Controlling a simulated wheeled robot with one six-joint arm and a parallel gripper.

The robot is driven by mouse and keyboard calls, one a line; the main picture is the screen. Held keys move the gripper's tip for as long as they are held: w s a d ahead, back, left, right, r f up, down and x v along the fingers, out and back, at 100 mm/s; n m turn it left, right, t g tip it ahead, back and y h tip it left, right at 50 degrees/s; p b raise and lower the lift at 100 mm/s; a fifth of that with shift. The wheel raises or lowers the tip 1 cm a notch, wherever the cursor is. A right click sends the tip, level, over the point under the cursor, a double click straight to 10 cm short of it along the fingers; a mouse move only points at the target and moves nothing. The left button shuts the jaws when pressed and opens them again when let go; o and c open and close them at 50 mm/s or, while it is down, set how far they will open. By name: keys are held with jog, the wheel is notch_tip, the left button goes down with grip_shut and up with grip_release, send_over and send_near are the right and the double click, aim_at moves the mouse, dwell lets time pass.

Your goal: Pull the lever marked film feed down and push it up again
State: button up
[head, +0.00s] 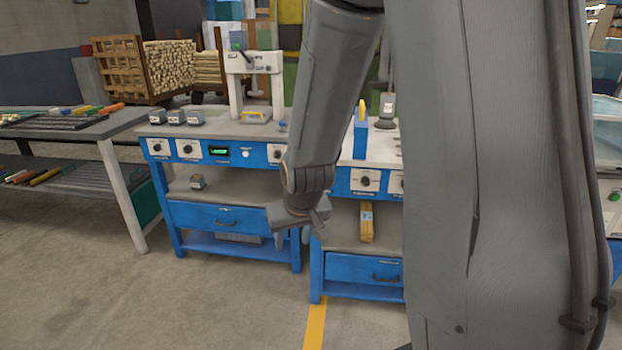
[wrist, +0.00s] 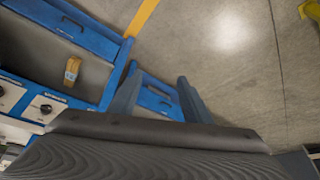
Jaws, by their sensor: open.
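No lever that I can read as marked film feed shows in either view; the labels are too small to read. In the head view a grey bench press (head: 250,80) on the left blue workbench has a dark lever with a green knob (head: 239,48), but I cannot tell its marking. My gripper (head: 299,236) hangs in front of the benches, pointing down, apart from them. In the wrist view my gripper (wrist: 158,76) is open and empty, its two fingers spread. My arm hides part of the benches.
Blue workbenches (head: 218,217) with dials and drawers stand ahead. A grey table (head: 75,130) stands left. The floor (head: 150,300) in front is clear, with a yellow line (head: 315,325).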

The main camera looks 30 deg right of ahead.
jog(key=shift+w+d+f+m+t+h+b, duration=0.2)
jog(key=shift+w+d+t+h, duration=0.7)
jog(key=shift+w+d+t, duration=2.2)
jog(key=shift+w+d+f+m+t+h, duration=0.2)
jog(key=shift+w+d+m+t+h, duration=0.55)
jog(key=shift+w+d, duration=4.25)
jog(key=shift+w+d+f+m+t+h+b, duration=0.15)
jog(key=shift+w+d+t+h, duration=1.45)
jog(key=shift+w, duration=4.65)
jog(key=shift+d+t+y, duration=0.3)
jog(key=shift+t+y, duration=0.25)
jog(key=shift+t, duration=0.1)
jog(key=shift+f, duration=0.1)
grip_shut()
